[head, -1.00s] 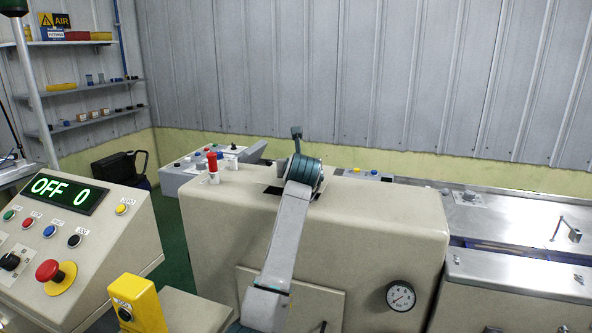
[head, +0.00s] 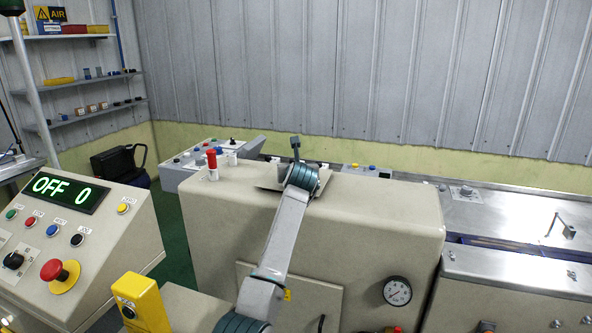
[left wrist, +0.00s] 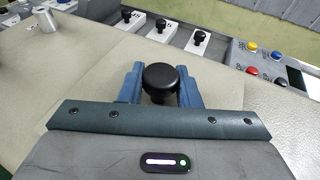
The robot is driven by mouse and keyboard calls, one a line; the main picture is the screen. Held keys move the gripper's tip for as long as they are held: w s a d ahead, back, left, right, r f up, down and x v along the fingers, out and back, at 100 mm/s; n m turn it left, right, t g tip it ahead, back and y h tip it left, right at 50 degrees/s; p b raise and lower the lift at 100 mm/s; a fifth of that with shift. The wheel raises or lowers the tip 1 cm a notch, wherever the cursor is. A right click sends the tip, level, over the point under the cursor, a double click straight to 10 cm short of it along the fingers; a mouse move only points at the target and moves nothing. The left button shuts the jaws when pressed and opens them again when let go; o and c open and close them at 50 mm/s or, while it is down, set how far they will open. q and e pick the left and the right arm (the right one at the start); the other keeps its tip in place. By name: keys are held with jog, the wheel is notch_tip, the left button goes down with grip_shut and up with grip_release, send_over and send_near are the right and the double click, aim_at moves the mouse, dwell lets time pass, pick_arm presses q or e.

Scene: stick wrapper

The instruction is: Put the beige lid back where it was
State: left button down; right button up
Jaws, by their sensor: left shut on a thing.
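The beige lid (head: 268,179) is a flat plate on top of the beige machine housing (head: 370,205), partly hidden by my left wrist in the head view. In the left wrist view, the lid (left wrist: 215,88) lies under my gripper with a round black knob (left wrist: 160,78) at its middle. My left gripper (left wrist: 160,90) is shut on this knob, one blue finger on each side. Whether the lid touches the housing or is slightly above it I cannot tell. My right gripper is not in view.
Behind are button panels (head: 365,170) and black-knobbed blocks (left wrist: 160,28). A control console (head: 75,225) reading OFF 0 is at left. A pressure gauge (head: 397,291) is on the housing front.

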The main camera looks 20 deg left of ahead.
pick_arm(q)
jog(key=shift+f, duration=0.2)
jog(key=shift+f, duration=0.3)
jog(key=c, duration=1.1)
grip_release()
jog(key=shift+o, duration=0.2)
